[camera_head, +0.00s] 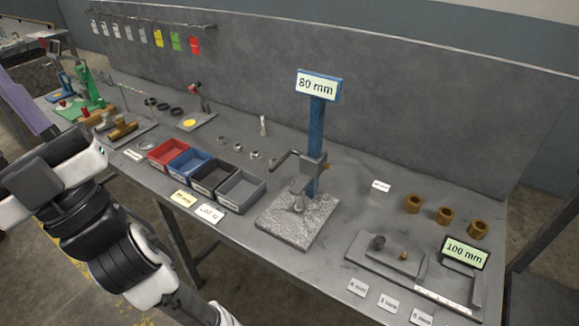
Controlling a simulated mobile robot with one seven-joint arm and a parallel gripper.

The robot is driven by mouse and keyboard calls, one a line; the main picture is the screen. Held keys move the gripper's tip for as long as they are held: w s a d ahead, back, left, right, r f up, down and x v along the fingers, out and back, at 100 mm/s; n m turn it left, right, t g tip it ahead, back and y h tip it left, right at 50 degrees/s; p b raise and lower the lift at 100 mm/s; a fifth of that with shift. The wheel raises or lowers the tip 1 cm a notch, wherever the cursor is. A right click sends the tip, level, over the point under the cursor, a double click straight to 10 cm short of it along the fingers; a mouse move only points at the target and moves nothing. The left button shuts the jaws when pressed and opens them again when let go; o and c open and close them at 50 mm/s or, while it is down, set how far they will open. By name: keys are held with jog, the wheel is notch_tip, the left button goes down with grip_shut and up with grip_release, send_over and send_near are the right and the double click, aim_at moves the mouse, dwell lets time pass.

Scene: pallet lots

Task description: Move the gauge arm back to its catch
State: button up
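A gauge stand with a blue post (317,125) and an "80 mm" sign (318,86) stands on a mottled grey base plate (312,232) near the middle of the bench. A grey block (312,172) sits on the post. A thin dark cranked arm (287,155), which looks like the gauge arm, reaches left from it. A small brass-coloured part shows at the block's right. I cannot tell which part is the catch. My arm (105,235) is at the left, in front of the bench and well apart from the stand. My gripper's fingertips are not visible.
Red, blue, black and grey bins (240,190) stand left of the stand. At right are brass bushings (443,215), a fixture with a "100 mm" sign (464,253) and small labels. The bench's back panel (400,110) rises behind. Bare bench lies between stand and bushings.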

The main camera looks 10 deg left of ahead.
jog(key=w+a+f+m+t+h+b, duration=0.3)
jog(key=w+f+m+t+h, duration=0.7)
jog(key=t, duration=0.5)
jog(key=m+g+h+b, duration=0.2)
jog(key=m+h+b, duration=0.3)
jog(key=m+h, duration=1.6)
send_near(288, 153)
jog(key=w+n+h, duration=0.2)
jog(key=w+f+n+h+p, duration=0.1)
jog(key=w+h, duration=0.1)
jog(key=w, duration=0.1)
jog(key=w+a+n+h, duration=0.1)
jog(key=w+n+h, duration=0.1)
jog(key=shift+w+a+f+n+p, duration=0.1)
jog(key=shift+w+f+n+p, duration=0.1)
jog(key=shift+f+n+p, duration=0.15)
jog(key=shift+r, duration=0.1)
grip_shut()
